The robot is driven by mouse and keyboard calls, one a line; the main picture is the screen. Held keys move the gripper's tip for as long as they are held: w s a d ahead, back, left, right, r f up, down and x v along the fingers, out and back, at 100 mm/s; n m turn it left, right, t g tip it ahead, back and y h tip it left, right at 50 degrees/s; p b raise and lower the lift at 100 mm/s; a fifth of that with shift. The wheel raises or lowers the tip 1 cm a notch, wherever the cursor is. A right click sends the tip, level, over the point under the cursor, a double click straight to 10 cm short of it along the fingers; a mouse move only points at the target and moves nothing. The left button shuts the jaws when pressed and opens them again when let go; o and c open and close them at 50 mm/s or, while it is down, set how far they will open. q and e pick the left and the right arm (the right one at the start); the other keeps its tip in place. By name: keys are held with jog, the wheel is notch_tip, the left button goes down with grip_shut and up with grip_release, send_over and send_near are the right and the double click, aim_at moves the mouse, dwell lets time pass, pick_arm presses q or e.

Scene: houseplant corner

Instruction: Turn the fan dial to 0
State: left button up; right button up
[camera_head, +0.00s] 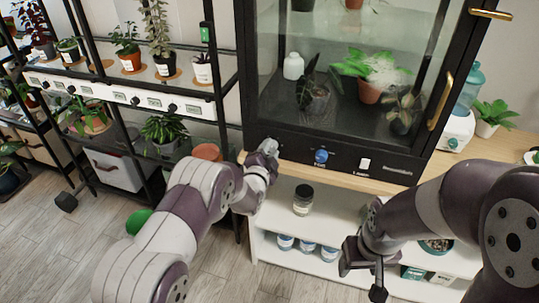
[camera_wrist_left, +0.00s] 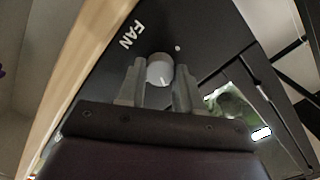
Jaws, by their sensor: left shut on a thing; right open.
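The fan dial (camera_wrist_left: 159,68) is a round, light grey knob on the black front panel, beside the white word FAN in the left wrist view. A thin pale line shows on its face, and a small white dot is on the panel near it. My left gripper (camera_wrist_left: 158,85) has one finger on each side of the dial and is shut on it. In the head view my left gripper (camera_head: 263,158) is at the left end of the cabinet's panel and hides the dial. My right gripper (camera_head: 362,280) is open and empty, low in front of the white shelf.
A blue knob (camera_head: 321,156) and a white switch (camera_head: 365,164) are farther right on the panel. The glass cabinet (camera_head: 283,110) holds potted plants. A dark-lidded jar (camera_head: 303,199) stands on the white shelf below. A black plant rack (camera_head: 225,75) is close on the left.

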pick_arm(q)
jog(key=n+b, duration=0.1)
jog(key=n, duration=0.2)
jog(key=n+h+b, duration=0.1)
jog(key=n+b, duration=0.1)
jog(key=n, duration=0.2)
jog(key=n+b, duration=0.2)
jog(key=n, duration=0.2)
jog(key=shift+a+f+g, duration=0.1)
jog(key=shift+f+g, duration=0.15)
jog(key=shift+g, duration=0.05)
jog(key=n+h+b, duration=0.1)
jog(key=n+b, duration=0.1)
jog(key=n, duration=0.8)
jog(key=shift+n, duration=0.4)
jog(key=o, duration=1)
jog(key=shift+r, duration=0.1)
jog(key=shift+o, duration=0.2)
jog(key=p+v, duration=0.1)
jog(key=v, duration=1.1)
jog(key=shift+s+f, duration=0.3)
jog(key=shift+s, duration=0.05)
